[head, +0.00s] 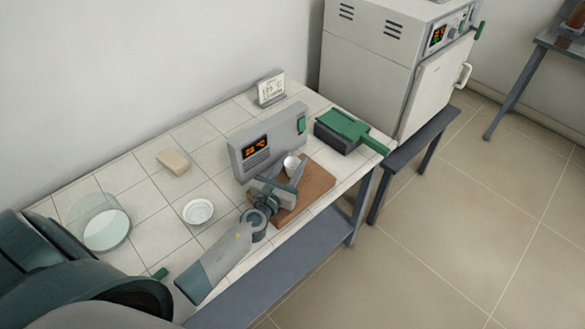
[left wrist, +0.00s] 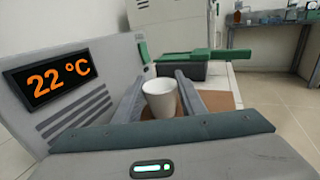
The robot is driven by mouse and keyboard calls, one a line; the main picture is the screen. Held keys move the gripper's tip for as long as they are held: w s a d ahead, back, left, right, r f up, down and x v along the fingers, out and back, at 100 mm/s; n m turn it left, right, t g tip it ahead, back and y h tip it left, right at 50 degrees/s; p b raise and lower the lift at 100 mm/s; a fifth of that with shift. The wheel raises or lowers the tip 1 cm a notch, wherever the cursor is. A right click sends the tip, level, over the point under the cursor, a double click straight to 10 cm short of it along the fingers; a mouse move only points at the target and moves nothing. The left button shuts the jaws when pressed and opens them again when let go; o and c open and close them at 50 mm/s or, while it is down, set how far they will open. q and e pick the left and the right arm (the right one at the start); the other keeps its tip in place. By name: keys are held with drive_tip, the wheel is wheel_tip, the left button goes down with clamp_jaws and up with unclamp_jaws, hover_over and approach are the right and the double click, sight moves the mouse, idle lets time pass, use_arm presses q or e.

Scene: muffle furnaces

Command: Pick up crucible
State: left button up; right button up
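A small white crucible (head: 291,163) stands near the brown board (head: 316,184), in front of the grey unit with the orange display. In the left wrist view the crucible (left wrist: 159,99) is upright between the two fingers of my left gripper (left wrist: 160,92). A narrow gap with brown board shows beside its lower wall, so the fingers look open around it. In the head view my left gripper (head: 283,172) reaches in over the board and partly hides the crucible's lower part. My right gripper is not in view.
The grey control unit (head: 270,142) is close to the left finger. A green-handled dark box (head: 343,130) lies beyond. A white dish (head: 198,211), a tan block (head: 173,161), a glass dish (head: 106,229) and a small display (head: 271,88) stand on the tiled table. A furnace (head: 390,65) stands behind.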

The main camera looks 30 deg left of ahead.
use_arm(q)
drive_tip(key=shift+c, duration=0.5)
drive_tip(key=shift+r, duration=0.15)
drive_tip(key=shift+r+p, duration=0.5)
drive_tip(key=shift+r, duration=0.05)
wheel_tip(320, 180, up, 4)
drive_tip(key=p, duration=0.2)
drive_tip(key=shift+f+p, duration=0.2)
drive_tip(key=shift+p, duration=0.1)
drive_tip(key=s+d+r+p, duration=0.1)
drive_tip(key=d+r, duration=0.5)
drive_tip(key=d, duration=0.5)
drive_tip(key=shift+d, duration=0.35)
